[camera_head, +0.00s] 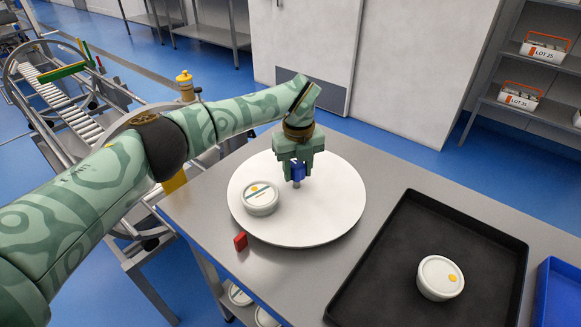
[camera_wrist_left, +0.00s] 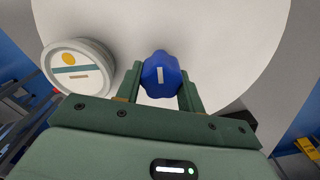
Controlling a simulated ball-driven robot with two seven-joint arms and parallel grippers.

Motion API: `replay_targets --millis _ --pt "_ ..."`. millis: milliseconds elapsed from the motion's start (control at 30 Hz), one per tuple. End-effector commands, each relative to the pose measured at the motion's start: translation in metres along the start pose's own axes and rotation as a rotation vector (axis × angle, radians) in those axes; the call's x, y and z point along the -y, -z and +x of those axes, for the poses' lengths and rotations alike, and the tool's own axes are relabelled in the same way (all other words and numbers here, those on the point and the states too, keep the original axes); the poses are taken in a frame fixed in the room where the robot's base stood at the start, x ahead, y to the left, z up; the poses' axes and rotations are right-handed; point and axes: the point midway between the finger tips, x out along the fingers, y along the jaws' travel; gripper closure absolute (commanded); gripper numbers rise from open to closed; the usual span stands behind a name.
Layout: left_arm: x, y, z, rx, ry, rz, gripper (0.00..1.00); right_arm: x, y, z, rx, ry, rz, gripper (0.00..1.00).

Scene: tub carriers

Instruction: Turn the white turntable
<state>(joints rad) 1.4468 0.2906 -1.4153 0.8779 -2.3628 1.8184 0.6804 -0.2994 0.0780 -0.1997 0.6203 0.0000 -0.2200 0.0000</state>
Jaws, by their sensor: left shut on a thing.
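The white turntable (camera_head: 318,214) is a round disc lying on the grey steel table. A blue knob (camera_head: 297,170) stands up from it. My left gripper (camera_head: 297,176) points down over the disc and is shut on the blue knob, which also shows between its fingers in the left wrist view (camera_wrist_left: 161,75). A white lidded tub (camera_head: 261,198) with a yellow dot and a teal stripe stands on the disc, left of the gripper and apart from it; it also shows in the left wrist view (camera_wrist_left: 78,68). My right gripper is not in view.
A black tray (camera_head: 385,262) on the table's right side holds another white tub (camera_head: 440,278). A blue bin (camera_head: 561,290) is at the far right. A roller conveyor (camera_head: 75,118) stands left of the table.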

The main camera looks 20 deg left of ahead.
Motion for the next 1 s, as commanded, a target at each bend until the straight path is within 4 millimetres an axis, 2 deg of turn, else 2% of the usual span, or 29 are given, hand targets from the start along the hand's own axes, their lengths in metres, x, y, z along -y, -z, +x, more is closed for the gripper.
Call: replay_targets --millis 500,1000 --pt "0.003 -0.001 -0.003 0.005 0.003 -0.199 1.0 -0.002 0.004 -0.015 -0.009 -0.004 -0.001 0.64" --pt "0.004 -0.001 -0.002 0.004 0.004 -0.254 1.0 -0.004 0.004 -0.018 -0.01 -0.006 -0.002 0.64"
